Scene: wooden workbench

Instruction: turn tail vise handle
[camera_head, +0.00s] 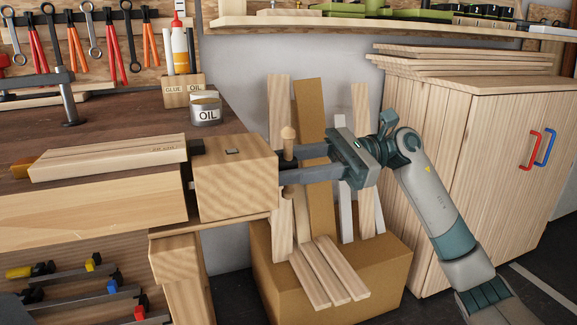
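The tail vise (236,178) is a light wooden block at the right end of the workbench. Its handle (288,136) is a short upright wooden bar on a dark metal part at the block's right face; its lower part is partly hidden by my gripper. My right gripper (287,164) reaches in from the right, with its two dark fingers spread apart and level. The fingertips are at the handle, one behind and one in front of it as seen here. I cannot tell whether either finger touches it. My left gripper is out of view.
A wooden board (110,158) lies on the bench (90,215) left of the vise. A cardboard box (385,268) with wood offcuts is below my gripper. A wooden cabinet (490,150) stands at right.

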